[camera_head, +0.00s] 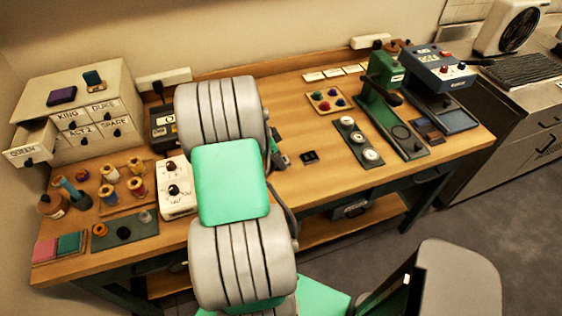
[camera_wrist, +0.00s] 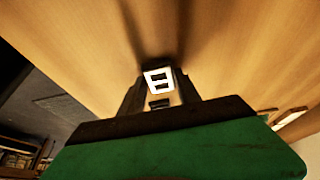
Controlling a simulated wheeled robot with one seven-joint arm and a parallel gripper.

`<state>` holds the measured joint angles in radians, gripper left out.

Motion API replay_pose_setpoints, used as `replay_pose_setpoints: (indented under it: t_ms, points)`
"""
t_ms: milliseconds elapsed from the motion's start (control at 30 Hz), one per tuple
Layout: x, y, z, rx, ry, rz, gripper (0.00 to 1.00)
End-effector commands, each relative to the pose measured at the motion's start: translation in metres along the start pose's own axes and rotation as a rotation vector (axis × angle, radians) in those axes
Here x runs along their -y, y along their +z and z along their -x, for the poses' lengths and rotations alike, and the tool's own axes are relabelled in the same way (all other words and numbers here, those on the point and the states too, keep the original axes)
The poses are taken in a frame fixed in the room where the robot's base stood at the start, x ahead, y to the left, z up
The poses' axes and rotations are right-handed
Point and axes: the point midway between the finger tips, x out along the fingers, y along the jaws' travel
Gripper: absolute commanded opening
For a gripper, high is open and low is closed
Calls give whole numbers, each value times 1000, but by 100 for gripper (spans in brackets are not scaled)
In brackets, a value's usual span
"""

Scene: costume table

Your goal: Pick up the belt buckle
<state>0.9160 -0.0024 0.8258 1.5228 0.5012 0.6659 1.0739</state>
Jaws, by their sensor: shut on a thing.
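The belt buckle (camera_wrist: 158,74) is a small, bright, pale frame with dark slots. In the wrist view it sits between the tips of my gripper (camera_wrist: 158,88), which is shut on it. Wood tabletop lies beyond it, and I cannot tell whether the buckle touches the table. In the head view my arm covers the buckle and most of my gripper, near the middle of the table.
A small black piece (camera_head: 310,156) lies right of my arm on the wooden table (camera_head: 290,100). Beyond it are a strip with round pieces (camera_head: 358,141) and a green press (camera_head: 390,115). A white control box (camera_head: 176,188) and spools (camera_head: 137,187) stand left.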

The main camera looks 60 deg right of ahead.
Motion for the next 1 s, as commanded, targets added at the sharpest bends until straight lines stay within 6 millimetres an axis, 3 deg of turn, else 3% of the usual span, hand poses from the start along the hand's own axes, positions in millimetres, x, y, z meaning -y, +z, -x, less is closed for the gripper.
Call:
replay_pose_setpoints:
  t_ms: [100, 433, 633, 867, 1000]
  points:
    - [0, 0, 0, 0, 0, 0, 0]
    - [1, -1, 3, -1, -2, -1, 0]
    - [2, -11, 26, -1, -7, -2, 0]
    - [-49, -22, 89, -1, -10, -2, 0]
    - [-91, -18, 109, 0, -8, -1, 0]
